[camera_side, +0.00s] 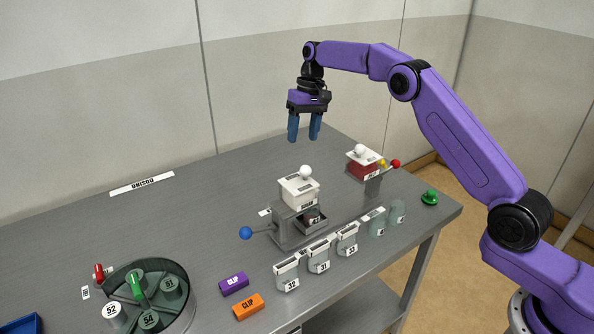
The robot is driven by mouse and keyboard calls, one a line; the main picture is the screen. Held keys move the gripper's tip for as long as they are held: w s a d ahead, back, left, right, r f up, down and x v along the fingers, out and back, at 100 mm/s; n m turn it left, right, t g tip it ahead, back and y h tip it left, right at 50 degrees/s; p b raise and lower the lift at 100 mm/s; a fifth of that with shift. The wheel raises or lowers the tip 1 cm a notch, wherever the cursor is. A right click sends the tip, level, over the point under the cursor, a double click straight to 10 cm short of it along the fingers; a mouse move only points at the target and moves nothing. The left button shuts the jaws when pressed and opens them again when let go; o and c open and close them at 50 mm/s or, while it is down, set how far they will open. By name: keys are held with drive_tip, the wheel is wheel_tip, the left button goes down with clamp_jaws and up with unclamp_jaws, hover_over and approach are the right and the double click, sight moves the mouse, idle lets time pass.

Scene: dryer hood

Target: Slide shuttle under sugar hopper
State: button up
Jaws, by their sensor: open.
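My gripper (303,138) hangs open and empty above the back of the table, its blue fingers pointing down. Below it and apart from it stands a grey dosing stand with a white hopper (299,192) topped by a white knob; its small label is too blurred to read for certain. A blue ball handle (246,233) sticks out at the stand's left. A small dark cup-like piece with a label (312,216) sits in the stand's recess at the hopper's front right; I cannot tell if it is directly under the outlet. The shuttle itself is not clearly distinguishable.
A second hopper (364,164) with red contents, and red and yellow knobs, stands behind right. Several numbered cups (319,257) line the front. A green button (430,197) is at right. A round carousel (182,303), purple clip (233,284) and orange clip (247,306) lie front left.

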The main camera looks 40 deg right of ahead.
drive_tip(key=a+f+m, duration=0.1)
drive_tip(key=f+m, duration=0.4)
drive_tip(key=m, duration=0.6)
drive_tip(key=a+f+m, duration=0.1)
drive_tip(key=f+m, duration=0.5)
drive_tip(key=m, duration=0.5)
drive_tip(key=a+f+m, duration=0.1)
drive_tip(key=f+m, duration=0.5)
drive_tip(key=m, duration=0.5)
drive_tip(key=shift+s+a, duration=0.25)
drive_tip(key=shift+s, duration=0.1)
drive_tip(key=shift+c, duration=0.3)
drive_tip(key=shift+a, duration=0.1)
clamp_jaws()
